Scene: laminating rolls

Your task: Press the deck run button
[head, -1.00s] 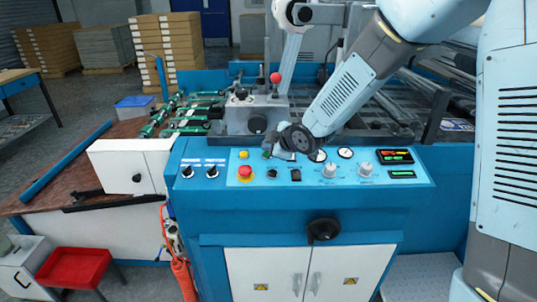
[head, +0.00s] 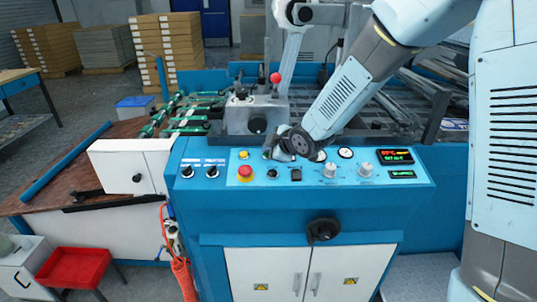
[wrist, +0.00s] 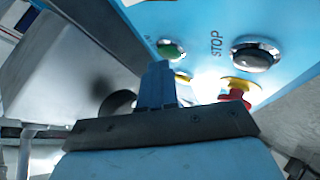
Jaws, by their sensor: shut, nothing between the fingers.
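A green round button (wrist: 172,48) with a metal rim sits on the blue panel in the wrist view. Its label is only partly readable, so I cannot confirm it as the deck run button. My gripper (wrist: 158,72) is shut and empty, its fingertips close below the green button in that view. I cannot tell whether they touch it. In the head view my gripper (head: 269,153) is at the panel's back edge, and the green button is hidden there. A black button (wrist: 255,55) beside the word STOP is to the right.
A red emergency stop (head: 245,173) on a yellow base and a yellow button (head: 244,155) sit left of my gripper. Black knobs (head: 272,174), white dials (head: 329,170) and a display (head: 395,156) share the panel. A grey lever block (head: 257,112) stands just behind.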

